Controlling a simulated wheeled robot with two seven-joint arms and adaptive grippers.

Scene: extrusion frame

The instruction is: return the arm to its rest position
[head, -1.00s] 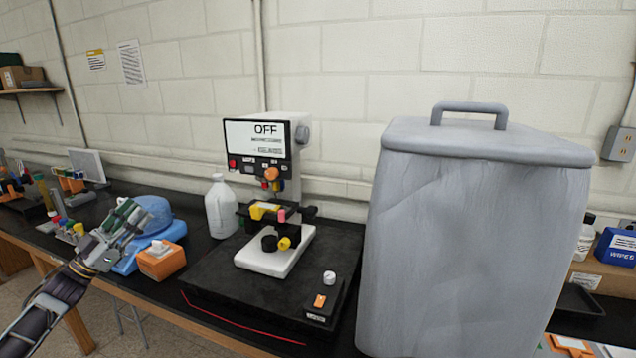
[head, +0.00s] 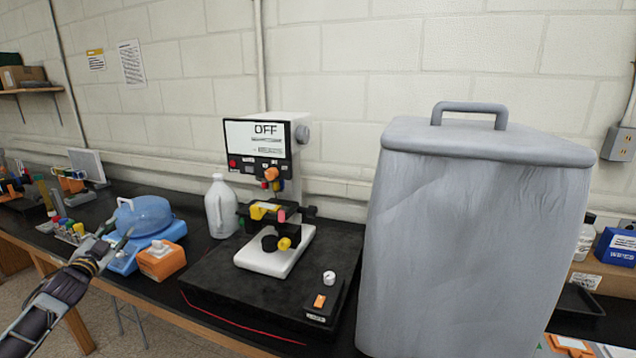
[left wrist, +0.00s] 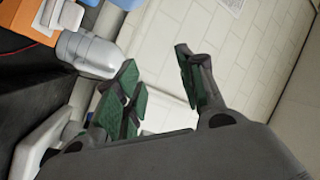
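My right gripper is in neither view.
An orange box (head: 162,262) stands just right of the gripper. A white jug (head: 221,208), a microscope-like machine reading OFF (head: 257,140) and a big grey lidded bin (head: 470,250) stand further right. Floor shows below the bench edge at left.

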